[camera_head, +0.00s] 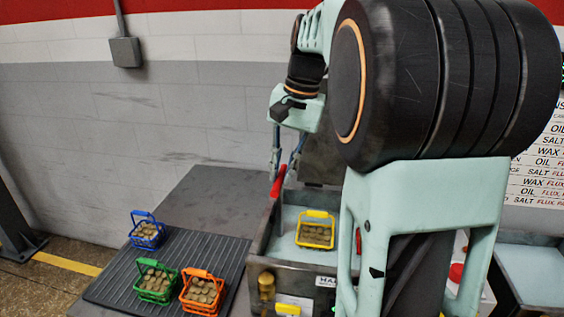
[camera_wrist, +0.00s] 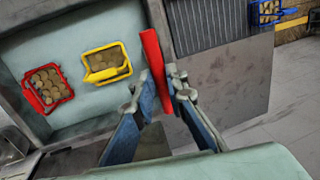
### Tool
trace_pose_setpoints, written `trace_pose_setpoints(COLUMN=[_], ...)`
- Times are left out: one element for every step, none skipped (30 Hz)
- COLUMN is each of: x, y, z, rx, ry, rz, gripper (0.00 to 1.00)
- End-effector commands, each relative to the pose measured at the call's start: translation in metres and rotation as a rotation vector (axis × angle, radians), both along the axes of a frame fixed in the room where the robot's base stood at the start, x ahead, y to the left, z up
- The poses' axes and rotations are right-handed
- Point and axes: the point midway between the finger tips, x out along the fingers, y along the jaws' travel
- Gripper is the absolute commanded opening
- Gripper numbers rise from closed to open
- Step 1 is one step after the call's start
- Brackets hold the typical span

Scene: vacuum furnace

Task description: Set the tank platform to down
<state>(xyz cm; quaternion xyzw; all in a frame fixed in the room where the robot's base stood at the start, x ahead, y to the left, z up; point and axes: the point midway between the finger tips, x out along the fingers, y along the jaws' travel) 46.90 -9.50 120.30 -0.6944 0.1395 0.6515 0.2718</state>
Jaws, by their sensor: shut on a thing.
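The open tank (camera_head: 262,228) stands right of the grey table, with a pale platform (camera_head: 285,219) inside it. A yellow basket (camera_head: 315,231) of round brownish pieces sits on the platform; it also shows in the wrist view (camera_wrist: 107,64). A red handle (camera_head: 278,181) sticks up at the tank's left edge and shows in the wrist view (camera_wrist: 153,52). My gripper (camera_head: 284,163) reaches down from above and is shut on the red handle, which lies between its fingers in the wrist view (camera_wrist: 160,90).
A red basket (camera_wrist: 47,89) sits beside the yellow one. Blue (camera_head: 147,232), green (camera_head: 155,283) and orange (camera_head: 202,291) baskets stand on a ribbed dark mat (camera_head: 190,246). The table's back part is clear. My arm hides the tank's right side in the head view.

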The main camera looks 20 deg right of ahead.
Motion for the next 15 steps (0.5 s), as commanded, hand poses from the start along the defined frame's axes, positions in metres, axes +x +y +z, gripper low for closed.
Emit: trace_pose_setpoints(x=[-0.001, -0.001, -0.001, -0.001, -0.001, -0.001, -0.001, -0.001, -0.001, -0.001, -0.001, -0.001, -0.001, -0.001, -0.001], y=[0.000, 0.000, 0.001, 0.000, 0.001, 0.001, 0.001, 0.001, 0.001, 0.001, 0.001, 0.001, 0.001, 0.001, 0.001], z=[-0.023, -0.030, -0.038, -0.044, -0.049, -0.055, -0.058, -0.061, -0.064, -0.065, -0.066, -0.067, -0.067, -0.067, -0.067], rx=[0.002, 0.002, 0.002, 0.002, 0.002, 0.002, 0.002, 0.002, 0.002, 0.002, 0.002, 0.001, 0.002, 0.002, 0.001], ry=[0.006, 0.007, 0.007, 0.006, 0.007, 0.007, 0.007, 0.006, 0.004, 0.004, 0.004, 0.005, 0.006, 0.006, 0.007], rz=[-0.001, -0.001, 0.000, 0.000, 0.000, 0.001, 0.001, 0.001, 0.002, 0.002, 0.002, 0.002, 0.002, 0.002, 0.002], gripper=[0.00, 0.00, 0.00, 0.00, 0.00, 0.00, 0.00, 0.00, 0.00, 0.00, 0.00, 0.00, 0.00, 0.00, 0.00])
